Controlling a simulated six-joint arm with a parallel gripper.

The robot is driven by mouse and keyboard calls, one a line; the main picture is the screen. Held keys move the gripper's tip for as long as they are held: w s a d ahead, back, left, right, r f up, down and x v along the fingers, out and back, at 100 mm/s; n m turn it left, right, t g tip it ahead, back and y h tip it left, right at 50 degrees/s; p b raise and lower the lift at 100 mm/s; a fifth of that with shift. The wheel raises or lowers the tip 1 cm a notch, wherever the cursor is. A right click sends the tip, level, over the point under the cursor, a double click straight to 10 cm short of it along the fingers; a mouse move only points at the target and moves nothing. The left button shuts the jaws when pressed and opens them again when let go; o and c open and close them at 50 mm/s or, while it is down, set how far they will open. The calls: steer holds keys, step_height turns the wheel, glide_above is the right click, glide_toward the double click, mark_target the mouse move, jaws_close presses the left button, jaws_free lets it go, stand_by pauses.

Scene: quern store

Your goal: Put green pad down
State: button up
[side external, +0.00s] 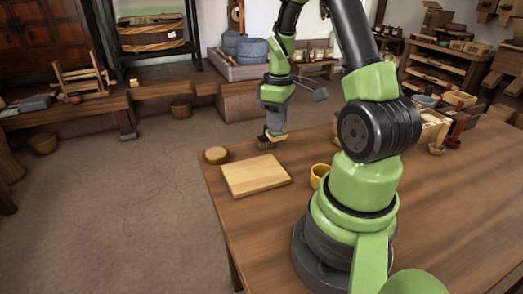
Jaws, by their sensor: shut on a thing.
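My gripper (272,134) hangs over the far left end of the wooden table, pointing down. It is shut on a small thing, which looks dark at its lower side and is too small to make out. I cannot tell whether this is the green pad, and no separate green pad shows on the table. A flat pale wooden board (257,176) lies on the table just in front of the gripper. I cannot tell whether the held thing touches the table.
A small round tan piece (216,155) sits near the table's left edge. A yellow cup (319,176) stands right of the board, close to my arm's base. The wooden table (450,210) is bare at right. Boxes and small bowls stand at its far right.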

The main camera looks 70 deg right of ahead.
steer(key=w+d, duration=0.3)
steer(key=w, duration=0.8)
steer(key=f, duration=0.9)
steer(key=shift+w+f, duration=0.15)
steer(key=shift+w, duration=0.15)
steer(key=shift+f, duration=0.1)
steer(key=o, duration=0.8)
steer(key=shift+o, duration=0.2)
